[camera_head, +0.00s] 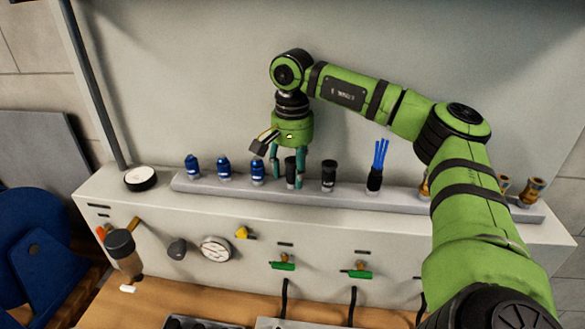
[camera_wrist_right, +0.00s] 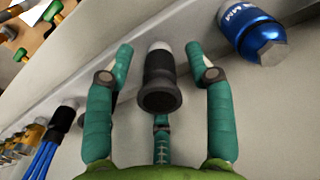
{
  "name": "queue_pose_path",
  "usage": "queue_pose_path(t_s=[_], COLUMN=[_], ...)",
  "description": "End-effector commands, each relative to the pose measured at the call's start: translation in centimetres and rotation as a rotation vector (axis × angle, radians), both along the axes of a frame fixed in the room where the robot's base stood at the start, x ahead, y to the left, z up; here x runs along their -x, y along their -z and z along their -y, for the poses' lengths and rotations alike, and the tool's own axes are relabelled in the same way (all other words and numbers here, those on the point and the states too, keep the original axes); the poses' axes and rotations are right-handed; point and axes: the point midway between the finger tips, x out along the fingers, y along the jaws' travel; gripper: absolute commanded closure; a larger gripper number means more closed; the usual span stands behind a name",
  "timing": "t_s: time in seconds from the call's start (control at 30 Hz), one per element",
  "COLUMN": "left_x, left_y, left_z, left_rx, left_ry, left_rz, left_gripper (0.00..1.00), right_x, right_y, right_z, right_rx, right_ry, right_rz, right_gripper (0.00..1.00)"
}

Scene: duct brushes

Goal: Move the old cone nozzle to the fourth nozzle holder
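My right gripper (camera_head: 287,168) is over the grey rail (camera_head: 225,187), fingers pointing down. It shows from above in the wrist view (camera_wrist_right: 158,50), with its teal fingers apart on either side of a black flared nozzle (camera_wrist_right: 160,82). Gaps show between the fingers and this nozzle, which stands upright on the rail; it also shows in the head view (camera_head: 290,172). A similar black nozzle (camera_head: 328,174) stands just right of it. No label marks either as the old cone nozzle or tells which holder is fourth. My left gripper is not in view.
Three blue nozzles (camera_head: 224,168) stand left of the gripper; the nearest also shows in the wrist view (camera_wrist_right: 252,33). To the right stand a blue-bristled brush (camera_head: 376,168) and several brass nozzles (camera_head: 531,189), partly hidden by my arm. A round black-and-white object (camera_head: 140,178) sits far left.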

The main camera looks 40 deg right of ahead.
Motion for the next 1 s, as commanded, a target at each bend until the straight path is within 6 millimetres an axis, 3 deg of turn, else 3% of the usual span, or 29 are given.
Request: queue_pose_path(t_s=[0.37,0.57,0.8,1.0], left_x=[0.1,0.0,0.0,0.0], left_y=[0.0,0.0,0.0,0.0], left_z=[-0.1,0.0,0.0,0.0], left_rx=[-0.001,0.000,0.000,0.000], left_ry=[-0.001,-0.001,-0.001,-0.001], left_rz=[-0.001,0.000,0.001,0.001], left_gripper=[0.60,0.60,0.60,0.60], right_x=[0.0,-0.1,-0.1,0.0], right_y=[-0.6,-4.0,-9.7,-11.4], right_z=[0.0,-0.1,-0.1,-0.1], right_rx=[0.001,-0.001,0.000,0.000], right_ry=[0.000,0.000,0.000,-0.001], right_rz=[0.001,0.004,0.006,0.001], right_gripper=[0.42,0.42,0.42,0.42])
